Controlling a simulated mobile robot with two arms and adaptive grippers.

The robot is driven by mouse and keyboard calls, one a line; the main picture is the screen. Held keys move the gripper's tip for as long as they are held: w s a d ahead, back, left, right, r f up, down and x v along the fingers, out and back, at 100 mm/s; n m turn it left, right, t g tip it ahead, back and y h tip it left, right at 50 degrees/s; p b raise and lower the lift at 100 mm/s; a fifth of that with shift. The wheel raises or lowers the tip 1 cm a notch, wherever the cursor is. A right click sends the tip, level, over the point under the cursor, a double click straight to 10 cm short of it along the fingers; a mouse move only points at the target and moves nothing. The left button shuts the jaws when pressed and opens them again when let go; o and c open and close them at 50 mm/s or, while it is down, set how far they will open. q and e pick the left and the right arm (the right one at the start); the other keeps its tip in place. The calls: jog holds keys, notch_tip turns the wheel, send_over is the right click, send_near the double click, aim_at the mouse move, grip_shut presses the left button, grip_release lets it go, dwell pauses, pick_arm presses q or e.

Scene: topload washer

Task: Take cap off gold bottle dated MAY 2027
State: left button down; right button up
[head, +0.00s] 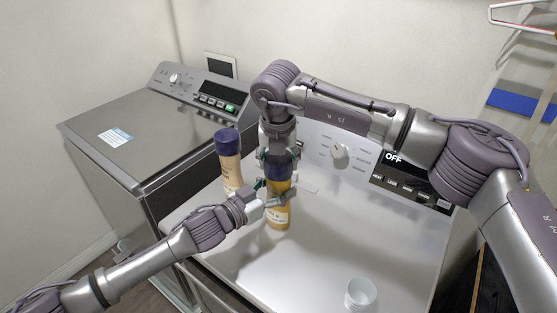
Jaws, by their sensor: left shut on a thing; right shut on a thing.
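A gold bottle (278,215) with a dark purple cap (279,173) stands upright on the white washer top. My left gripper (274,203) comes in from the left and is shut on the gold bottle's body. My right gripper (278,158) points down from above and is shut on the cap, which still sits on the bottle. The fingers hide parts of the bottle and cap. A second, paler beige bottle (230,172) with a dark purple cap stands behind and to the left. The dates on the labels are too small to read.
A white cup (361,293) stands at the front right of the washer top (345,235). The washer's control panel (345,155) with a knob and an OFF display lies behind. A grey machine (120,135) stands to the left. The middle right of the top is clear.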

jog(key=shift+r, duration=0.2)
jog(key=shift+r, duration=0.85)
jog(key=shift+r, duration=2.05)
pick_arm(q)
jog(key=shift+c, duration=0.8)
grip_release()
jog(key=shift+a, duration=0.1)
